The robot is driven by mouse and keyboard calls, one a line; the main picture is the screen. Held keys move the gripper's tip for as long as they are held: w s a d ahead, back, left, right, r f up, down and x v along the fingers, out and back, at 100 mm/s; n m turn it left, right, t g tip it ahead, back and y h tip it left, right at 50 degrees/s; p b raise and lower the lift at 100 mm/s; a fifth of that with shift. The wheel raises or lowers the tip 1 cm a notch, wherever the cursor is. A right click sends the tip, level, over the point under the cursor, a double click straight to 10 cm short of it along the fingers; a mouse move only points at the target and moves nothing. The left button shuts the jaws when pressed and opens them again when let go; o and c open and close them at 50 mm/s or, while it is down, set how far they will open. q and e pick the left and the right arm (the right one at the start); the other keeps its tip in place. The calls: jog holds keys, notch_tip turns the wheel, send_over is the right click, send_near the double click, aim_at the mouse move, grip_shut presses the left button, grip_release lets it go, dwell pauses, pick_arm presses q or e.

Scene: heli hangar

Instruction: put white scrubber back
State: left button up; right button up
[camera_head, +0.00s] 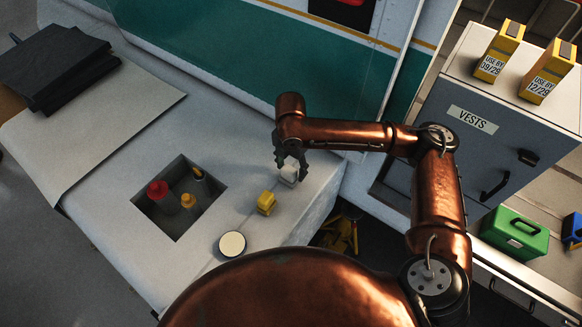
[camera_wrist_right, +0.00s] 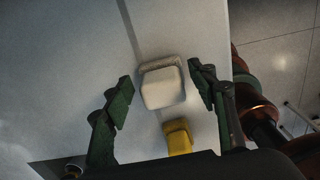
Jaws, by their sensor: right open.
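The white scrubber (camera_head: 289,173) is a small pale block on the white counter (camera_head: 120,200), near its right edge. In the right wrist view the white scrubber (camera_wrist_right: 162,84) lies between the two fingers of my right gripper (camera_wrist_right: 160,95), with a gap on each side. My right gripper (camera_head: 290,160) is open above the scrubber in the head view. A yellow scrubber-like block (camera_head: 266,203) sits just in front of it, and it also shows in the right wrist view (camera_wrist_right: 178,138). My left gripper is not in view.
A square recess (camera_head: 180,226) in the counter holds a red-capped bottle (camera_head: 158,191) and yellow-topped items. A round cream-topped item (camera_head: 232,244) stands near the front. A grey cabinet (camera_head: 480,150) marked VESTS stands right, with two yellow boxes (camera_head: 499,50) on top. A green case (camera_head: 515,235) lies lower right.

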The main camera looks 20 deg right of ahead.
aim_at(291, 167)
jog(key=shift+r, duration=0.45)
notch_tip(291, 167, up, 4)
jog(key=shift+w+r+b, duration=0.1)
jog(key=shift+r+b, duration=0.15)
jog(key=shift+b, duration=0.25)
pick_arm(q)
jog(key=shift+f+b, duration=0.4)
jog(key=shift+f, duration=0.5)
pick_arm(e)
notch_tip(291, 167, up, 7)
jog(key=shift+f, duration=0.1)
